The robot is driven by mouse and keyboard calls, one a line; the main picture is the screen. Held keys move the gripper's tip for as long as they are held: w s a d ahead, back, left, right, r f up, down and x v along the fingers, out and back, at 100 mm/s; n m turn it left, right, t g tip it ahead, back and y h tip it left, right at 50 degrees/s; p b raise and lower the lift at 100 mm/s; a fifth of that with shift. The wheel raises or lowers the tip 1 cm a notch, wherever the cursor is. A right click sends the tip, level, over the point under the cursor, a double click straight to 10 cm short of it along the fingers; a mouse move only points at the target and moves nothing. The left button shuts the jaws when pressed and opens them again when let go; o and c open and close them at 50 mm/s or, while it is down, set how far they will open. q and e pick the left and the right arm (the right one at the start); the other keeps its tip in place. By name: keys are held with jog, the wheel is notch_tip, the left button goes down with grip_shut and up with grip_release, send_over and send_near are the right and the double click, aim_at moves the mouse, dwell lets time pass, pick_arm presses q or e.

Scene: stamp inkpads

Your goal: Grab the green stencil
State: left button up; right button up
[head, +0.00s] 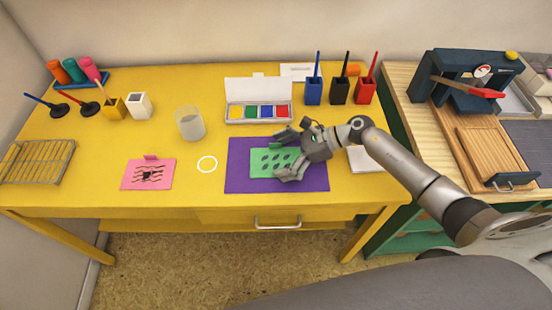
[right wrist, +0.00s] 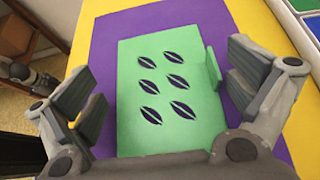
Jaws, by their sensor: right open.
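The green stencil (head: 262,164) lies flat on a purple mat (head: 240,182) on the yellow table. In the right wrist view the stencil (right wrist: 133,68) shows several leaf-shaped cutouts and a small upright green tab (right wrist: 213,68) on its right edge. My right gripper (head: 283,157) is over the stencil. Its fingers are open, one on each side of the stencil in the right wrist view (right wrist: 168,95), with nothing held between them. The gripper covers part of the stencil's right side in the head view. My left gripper is not in view.
A paint box (head: 258,116) with an upright lid stands behind the mat. A glass (head: 189,123), a pink stencil (head: 135,177) and a wire rack (head: 40,163) are to the left. Brush holders (head: 340,92) stand behind right. The table's front edge is close to the mat.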

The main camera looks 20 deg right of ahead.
jog(key=c, duration=0.6)
jog(key=shift+o, duration=0.2)
